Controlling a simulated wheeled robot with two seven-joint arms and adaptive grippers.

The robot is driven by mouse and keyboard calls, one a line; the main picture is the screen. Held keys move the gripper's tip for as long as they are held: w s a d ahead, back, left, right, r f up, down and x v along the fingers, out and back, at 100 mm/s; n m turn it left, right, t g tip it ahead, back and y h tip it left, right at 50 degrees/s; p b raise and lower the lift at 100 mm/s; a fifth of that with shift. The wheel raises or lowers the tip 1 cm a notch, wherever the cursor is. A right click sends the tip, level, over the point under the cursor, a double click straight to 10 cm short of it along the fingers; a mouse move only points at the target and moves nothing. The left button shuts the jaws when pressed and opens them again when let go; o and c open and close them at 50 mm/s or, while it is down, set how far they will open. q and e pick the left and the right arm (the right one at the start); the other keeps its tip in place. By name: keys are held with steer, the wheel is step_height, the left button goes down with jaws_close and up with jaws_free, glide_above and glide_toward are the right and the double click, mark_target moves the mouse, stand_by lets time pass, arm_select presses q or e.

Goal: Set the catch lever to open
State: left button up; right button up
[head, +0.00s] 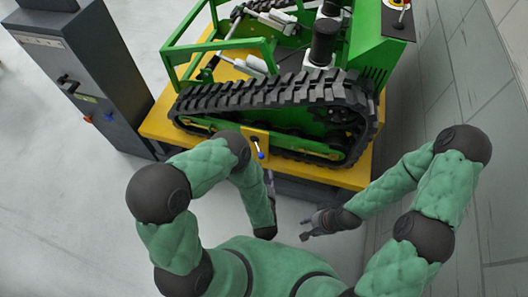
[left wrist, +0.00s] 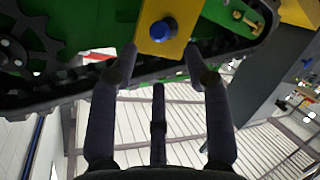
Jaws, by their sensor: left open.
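The catch lever (head: 258,149) is a short lever with a blue knob on a yellow plate at the side of the green tracked carrier (head: 290,120). In the left wrist view its blue knob (left wrist: 163,30) is seen nearly end-on, against the yellow plate (left wrist: 150,44). My left gripper (head: 268,176) is just below the lever in the head view. Its fingers (left wrist: 160,62) are open, one on each side below the knob, with nothing between them. They look apart from the knob; the exact depth gap is unclear. My right gripper (head: 304,229) looks open and empty, lower right of the lever.
The carrier's black track (head: 270,95) runs above the lever, on a yellow platform (head: 155,125). A dark cabinet (head: 95,75) with a black handle and red and blue knobs stands at left. A grey wall (head: 470,90) closes the right side. Pale floor is free at left.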

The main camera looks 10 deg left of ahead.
mark_target(261, 159)
arm_select(q)
steer(key=b+x, duration=0.3)
steer(key=x, duration=0.5)
steer(key=shift+w+f, duration=0.1)
steer(key=shift+f, duration=0.15)
steer(key=shift+b+x, duration=0.35)
steer(key=shift+x, duration=0.5)
steer(key=shift+r, duration=0.1)
jaws_close()
